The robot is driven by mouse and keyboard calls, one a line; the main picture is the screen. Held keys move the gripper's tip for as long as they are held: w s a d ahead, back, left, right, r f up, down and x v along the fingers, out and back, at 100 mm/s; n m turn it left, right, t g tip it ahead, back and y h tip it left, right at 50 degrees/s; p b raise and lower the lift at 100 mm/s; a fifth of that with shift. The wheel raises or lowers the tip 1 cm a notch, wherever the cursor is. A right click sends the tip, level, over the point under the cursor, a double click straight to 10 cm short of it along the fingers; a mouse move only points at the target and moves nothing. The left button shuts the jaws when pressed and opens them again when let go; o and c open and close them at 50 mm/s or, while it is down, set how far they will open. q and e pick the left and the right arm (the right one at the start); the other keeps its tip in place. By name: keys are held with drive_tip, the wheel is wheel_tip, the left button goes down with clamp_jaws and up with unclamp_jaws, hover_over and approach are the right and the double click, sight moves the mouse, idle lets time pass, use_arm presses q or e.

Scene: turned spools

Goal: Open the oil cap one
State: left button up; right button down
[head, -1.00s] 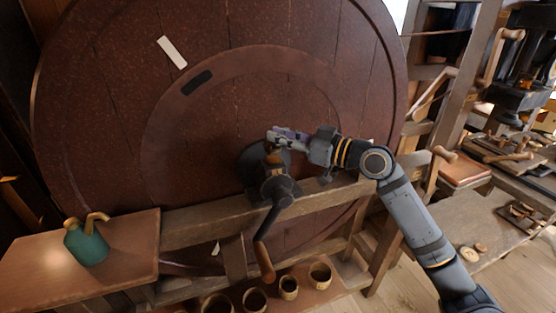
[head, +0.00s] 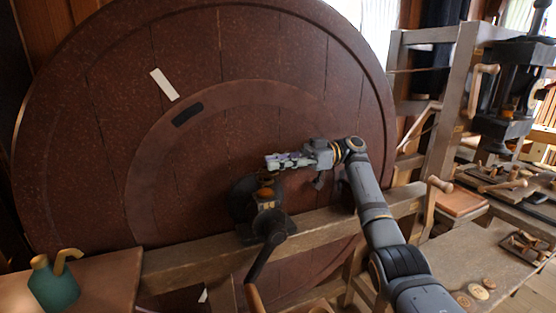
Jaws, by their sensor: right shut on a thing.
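A dark bearing housing (head: 243,204) with a crank stands on the wooden beam in front of the big wheel. A small brownish oil cap (head: 265,178) shows at the top of the housing, right below my right gripper. My right gripper (head: 272,162) comes in from the right, its fingers level and shut on the cap. The fingers partly hide the cap, so I cannot tell whether it is seated or lifted a little. My left gripper is not in view.
A large dark red wheel (head: 110,130) fills the back. The crank arm (head: 262,258) hangs down in front of the housing. A green oil can (head: 55,288) stands on a board at lower left. A cluttered workbench (head: 450,262) is at right.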

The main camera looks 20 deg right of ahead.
drive_tip(key=shift+w+n+g+p, duration=0.25)
drive_tip(key=shift+n+g, duration=0.25)
drive_tip(key=shift+g, duration=0.3)
drive_tip(key=shift+f+n+g, duration=0.15)
drive_tip(key=shift+n+g, duration=0.15)
drive_tip(key=shift+g, duration=0.2)
drive_tip(key=c, duration=1.3)
unclamp_jaws()
